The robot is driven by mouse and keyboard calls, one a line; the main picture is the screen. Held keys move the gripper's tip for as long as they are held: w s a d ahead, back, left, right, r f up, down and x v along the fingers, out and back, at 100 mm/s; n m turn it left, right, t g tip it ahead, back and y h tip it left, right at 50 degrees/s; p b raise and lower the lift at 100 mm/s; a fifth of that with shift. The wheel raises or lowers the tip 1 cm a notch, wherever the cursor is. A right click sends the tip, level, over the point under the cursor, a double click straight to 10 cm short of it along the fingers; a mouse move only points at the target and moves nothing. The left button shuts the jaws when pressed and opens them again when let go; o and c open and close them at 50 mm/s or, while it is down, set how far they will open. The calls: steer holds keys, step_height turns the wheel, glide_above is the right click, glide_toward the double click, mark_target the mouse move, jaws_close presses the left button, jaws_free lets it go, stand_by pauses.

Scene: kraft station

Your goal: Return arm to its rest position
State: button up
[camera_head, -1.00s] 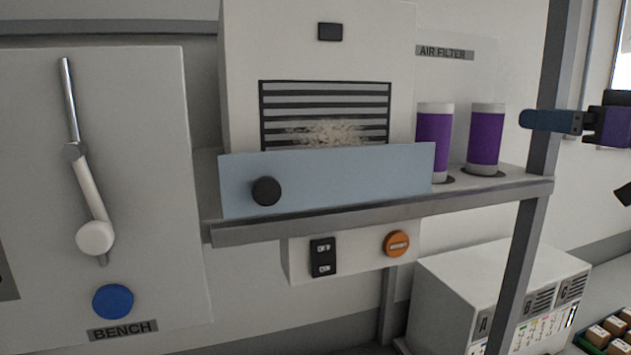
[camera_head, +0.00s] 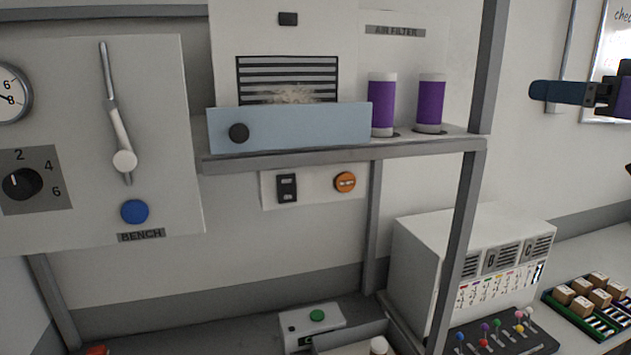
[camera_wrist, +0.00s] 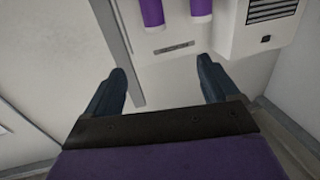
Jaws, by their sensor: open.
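My gripper shows in the wrist view (camera_wrist: 165,85) with its two dark blue fingers spread wide and nothing between them. In the head view part of my gripper (camera_head: 560,92) juts in from the right edge, in the air to the right of the shelf post and apart from it. Beyond the fingers in the wrist view are the wall, the air filter label and two purple cylinders (camera_wrist: 152,12), which appear upside down.
A grey shelf (camera_head: 330,150) holds a vented unit with a blue front panel (camera_head: 300,130). A grey post (camera_head: 470,200) stands left of my gripper. Below are a white box (camera_head: 420,250), a rack of coloured pins (camera_head: 500,335) and a tray of small boxes (camera_head: 575,315).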

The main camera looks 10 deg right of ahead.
steer(key=w+a+f+g+y+b, duration=0.1)
steer(key=w+a+f+g, duration=0.1)
steer(key=a+f, duration=0.3)
steer(key=w+a+f+n+g+y+b, duration=0.1)
steer(key=w+a+f+g, duration=0.15)
steer(key=a, duration=0.55)
steer(key=w+a+f+g+y+b, duration=0.1)
steer(key=w+a+f+g+b, duration=0.1)
steer(key=a+f, duration=0.3)
steer(key=s+a+f+g+h+b, duration=0.1)
steer(key=s+a+f+g+b, duration=0.2)
steer(key=a+f, duration=1.1)
steer(key=s+a+f+g+h+b, duration=0.1)
steer(key=s+a+f+g, duration=0.15)
steer(key=f, duration=0.45)
steer(key=s+a+f+m+g+h+b, duration=0.1)
steer(key=s+f, duration=0.3)
steer(key=f, duration=0.3)
steer(key=s+a+f+g+h+b, duration=0.1)
steer(key=s+a+f+g+h, duration=0.1)
steer(key=s+f, duration=0.35)
steer(key=s+d+f+m+g+h+b, duration=0.1)
steer(key=s+d+f+g, duration=0.1)
steer(key=s+f, duration=0.4)
steer(key=s+d+f+m+g+h+b, duration=0.2)
steer(key=s+f, duration=0.4)
steer(key=f, duration=0.6)
steer(key=shift+s+d+f, duration=0.15)
steer(key=shift+s+d, duration=0.2)
steer(key=shift+d, duration=0.1)
